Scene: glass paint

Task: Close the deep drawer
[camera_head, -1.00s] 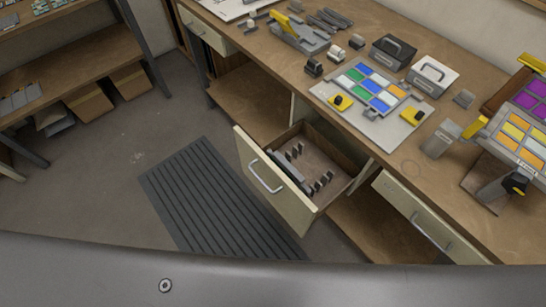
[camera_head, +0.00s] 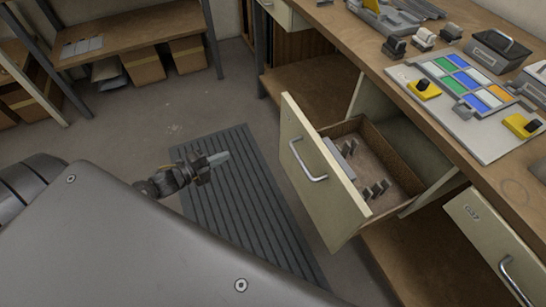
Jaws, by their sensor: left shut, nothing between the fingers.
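The deep drawer (camera_head: 322,190) stands pulled out from under the workbench, with a cream front and a silver bar handle (camera_head: 307,161). Its brown inside holds a grey rack and several small grey pieces. My left gripper (camera_head: 221,158) is shut and empty. In the picture it is over the dark ribbed mat, left of the drawer front and apart from the handle. My right gripper is not in view.
The workbench top (camera_head: 345,28) carries a colored glass panel, yellow-and-black tools and dark boxes. Another drawer (camera_head: 492,240) with a handle is at the lower right. A ribbed mat (camera_head: 250,215) lies on the floor. A shelf (camera_head: 120,45) with cardboard boxes stands at the back left.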

